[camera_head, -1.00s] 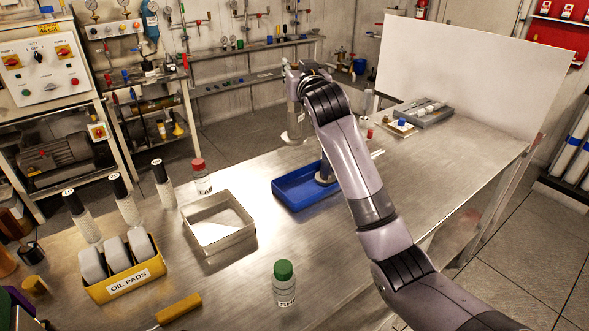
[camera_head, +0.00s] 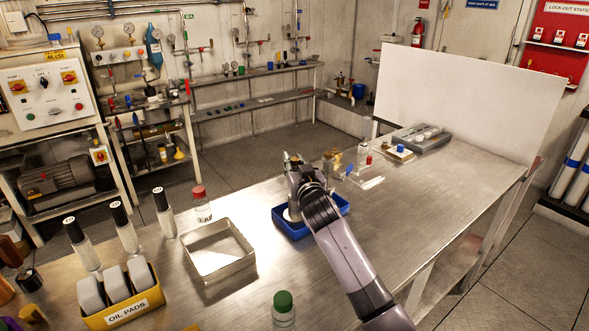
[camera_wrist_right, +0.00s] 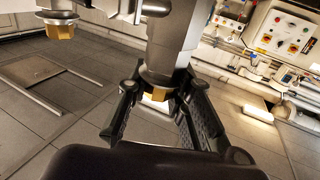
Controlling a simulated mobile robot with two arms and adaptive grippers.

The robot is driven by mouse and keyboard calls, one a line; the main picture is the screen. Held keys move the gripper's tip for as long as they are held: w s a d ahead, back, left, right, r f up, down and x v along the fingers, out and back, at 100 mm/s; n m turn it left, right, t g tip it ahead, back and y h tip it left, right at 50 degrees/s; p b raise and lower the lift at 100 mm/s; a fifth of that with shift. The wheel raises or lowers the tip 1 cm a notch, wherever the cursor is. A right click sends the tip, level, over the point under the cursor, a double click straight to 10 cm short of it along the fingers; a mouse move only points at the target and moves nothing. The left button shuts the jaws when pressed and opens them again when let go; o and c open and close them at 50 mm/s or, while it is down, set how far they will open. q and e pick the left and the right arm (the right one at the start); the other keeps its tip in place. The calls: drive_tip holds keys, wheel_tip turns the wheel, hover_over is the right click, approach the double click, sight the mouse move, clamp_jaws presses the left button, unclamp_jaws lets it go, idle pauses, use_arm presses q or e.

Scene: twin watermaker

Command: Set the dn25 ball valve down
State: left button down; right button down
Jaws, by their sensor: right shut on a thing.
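My right gripper (camera_head: 292,163) is over the left part of the blue tray (camera_head: 338,211) in the head view. In the right wrist view its black fingers (camera_wrist_right: 160,112) close around a grey metal part with a brass-coloured end, which I take for the dn25 ball valve (camera_wrist_right: 157,94). My wrist and arm hide most of this part in the head view. A pale round piece (camera_head: 293,212) shows below the gripper, at the tray. I cannot tell whether it touches the tray floor. My left gripper is not in view.
A square metal tray (camera_head: 243,266) stands left of the blue tray, with a red-capped bottle (camera_head: 201,208) behind it. A brass fitting (camera_head: 329,163) and a grey case (camera_head: 428,143) stand toward the back. A green-capped bottle (camera_head: 284,312) is in front. The table's right part is clear.

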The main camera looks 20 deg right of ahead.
drive_tip(key=shift+f, duration=0.75)
drive_tip(key=c, duration=1.9)
unclamp_jaws()
drive_tip(key=shift+f, duration=0.35)
drive_tip(key=o, duration=0.5)
drive_tip(key=shift+s+r, duration=0.15)
drive_tip(key=s, duration=0.6)
drive_tip(key=s+b, duration=0.1)
drive_tip(key=s, duration=0.5)
drive_tip(key=shift+a, duration=0.2)
